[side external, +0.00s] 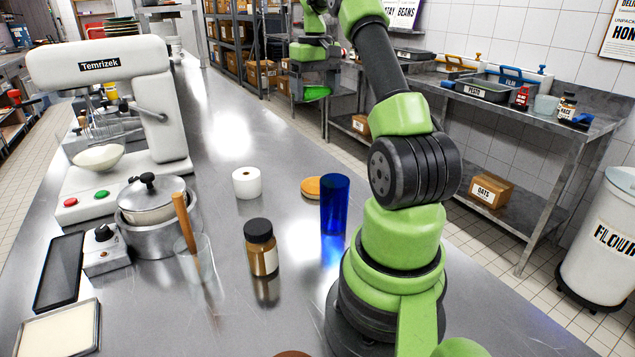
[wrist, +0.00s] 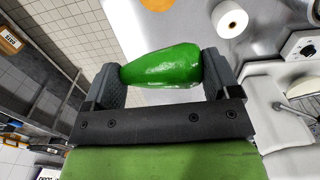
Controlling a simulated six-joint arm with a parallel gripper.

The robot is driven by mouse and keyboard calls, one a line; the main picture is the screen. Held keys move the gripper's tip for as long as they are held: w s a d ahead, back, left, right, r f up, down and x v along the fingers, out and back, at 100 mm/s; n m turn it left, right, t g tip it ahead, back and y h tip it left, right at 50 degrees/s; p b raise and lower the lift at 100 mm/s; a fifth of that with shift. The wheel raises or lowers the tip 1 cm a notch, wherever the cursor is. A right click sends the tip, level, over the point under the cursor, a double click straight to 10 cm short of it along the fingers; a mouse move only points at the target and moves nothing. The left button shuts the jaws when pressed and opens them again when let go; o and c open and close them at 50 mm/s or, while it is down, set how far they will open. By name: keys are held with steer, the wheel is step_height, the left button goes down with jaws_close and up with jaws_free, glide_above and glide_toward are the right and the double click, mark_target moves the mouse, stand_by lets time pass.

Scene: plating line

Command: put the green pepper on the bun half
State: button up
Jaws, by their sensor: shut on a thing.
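The green pepper (wrist: 160,66) is long and glossy and lies crosswise between the two dark fingers of my gripper (wrist: 163,70) in the wrist view. Both fingers press on its ends. In the side view, my gripper (side external: 316,80) is raised at the top, beyond my arm, with the pepper (side external: 316,92) low between its fingers. The bun half (side external: 311,187) is a flat orange-brown round on the steel counter, just left of the blue cup, which hides part of its right edge. In the wrist view the bun half (wrist: 157,4) is cut off by the top edge.
A blue cup (side external: 335,203) stands beside the bun half. A white roll (side external: 247,183), a brown jar (side external: 261,247) and a glass with a wooden utensil (side external: 195,262) stand nearby. A pot (side external: 155,212) and a mixer (side external: 165,115) are at left. The counter behind the bun is clear.

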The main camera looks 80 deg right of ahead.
mark_target(318, 182)
steer(key=f, duration=2.1)
steer(key=shift+s+d, duration=0.2)
steer(key=o, duration=0.8)
steer(key=shift+f, duration=0.15)
step_height(318, 182, up, 13)
steer(key=w+a+r+n+t, duration=0.1)
steer(key=w+a+r, duration=0.1)
steer(key=a+r, duration=0.3)
steer(key=w+a+r+t+h, duration=0.1)
steer(key=w+a+r, duration=0.15)
steer(key=a, duration=0.45)
steer(key=w+a+r+n+t, duration=0.1)
steer(key=w+a+r, duration=0.1)
steer(key=a+r, duration=0.35)
steer(key=shift+s+a+r+n+t+y, duration=0.35)
steer(key=shift+s+a+n+t+y, duration=0.25)
steer(key=shift+s+a, duration=2.1)
steer(key=shift+s+a+r+n+t+y, duration=0.4)
steer(key=shift+s+a+t, duration=0.65)
steer(key=shift+a, duration=2.9)
steer(key=shift+s+a+r+n+t+y, duration=0.45)
steer(key=shift+s+a, duration=1.8)
steer(key=shift+a, duration=1.1)
